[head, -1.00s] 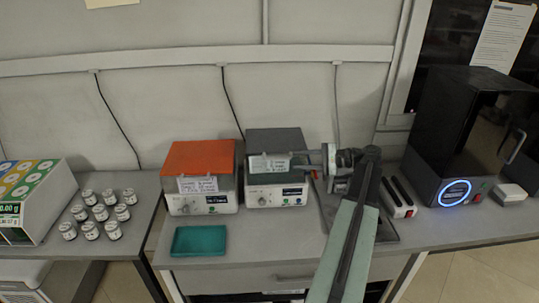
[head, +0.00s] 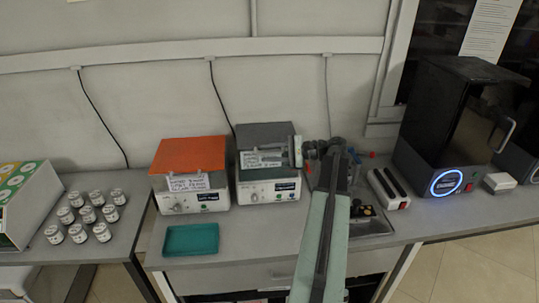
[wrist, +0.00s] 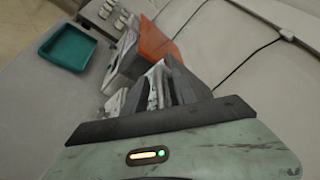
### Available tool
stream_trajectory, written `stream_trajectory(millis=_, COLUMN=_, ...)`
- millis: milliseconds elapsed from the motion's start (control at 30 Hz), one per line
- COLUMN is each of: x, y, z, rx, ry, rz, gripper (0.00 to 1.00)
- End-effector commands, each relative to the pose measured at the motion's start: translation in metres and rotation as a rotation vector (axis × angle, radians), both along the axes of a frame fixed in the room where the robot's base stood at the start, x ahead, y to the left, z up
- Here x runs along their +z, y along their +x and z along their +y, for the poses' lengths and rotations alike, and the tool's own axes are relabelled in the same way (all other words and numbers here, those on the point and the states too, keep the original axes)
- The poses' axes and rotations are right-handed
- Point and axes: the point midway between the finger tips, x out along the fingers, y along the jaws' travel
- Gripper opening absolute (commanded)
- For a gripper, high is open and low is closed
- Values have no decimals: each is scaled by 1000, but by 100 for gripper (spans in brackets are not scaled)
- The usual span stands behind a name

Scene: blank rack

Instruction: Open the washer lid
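Two white boxes with hinged lids stand side by side on the bench; their labels are too small to read, so I cannot tell which is the washer. One has an orange lid (head: 190,152). The other has a dark grey lid (head: 266,134), with a white label on its front and a panel with knob and display below. My gripper (head: 284,157) reaches in from the right at the front of the grey-lidded box, level with its label. In the wrist view my gripper's fingers (wrist: 160,90) overlap the box. Contact and finger opening are unclear.
A teal tray (head: 191,240) lies at the front left of the bench. Several capped vials (head: 91,214) stand on the left table. A power strip (head: 388,188) and a black machine with a blue ring (head: 447,182) stand to the right. The wall is close behind.

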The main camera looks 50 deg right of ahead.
Motion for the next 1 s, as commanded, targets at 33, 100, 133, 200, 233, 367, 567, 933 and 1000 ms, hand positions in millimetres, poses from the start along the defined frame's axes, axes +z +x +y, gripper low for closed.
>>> stream_trajectory(millis=33, x=0, y=0, z=0, rx=0, ry=0, rz=0, gripper=33)
stream_trajectory(millis=100, x=0, y=0, z=0, rx=0, ry=0, rz=0, gripper=33)
stream_trajectory(millis=133, x=0, y=0, z=0, rx=0, ry=0, rz=0, gripper=24)
stream_trajectory(millis=200, x=0, y=-1, z=-1, rx=-1, ry=0, rz=0, gripper=5)
stream_trajectory(millis=233, x=0, y=-1, z=-1, rx=-1, ry=0, rz=0, gripper=0)
stream_trajectory(millis=367, x=0, y=-1, z=-1, rx=-1, ry=0, rz=0, gripper=0)
stream_trajectory(millis=567, x=0, y=-1, z=-1, rx=-1, ry=0, rz=0, gripper=0)
stream_trajectory(millis=933, x=0, y=-1, z=-2, rx=-2, ry=-1, rz=0, gripper=0)
stream_trajectory(millis=1000, x=0, y=-1, z=-2, rx=-2, ry=-1, rz=0, gripper=0)
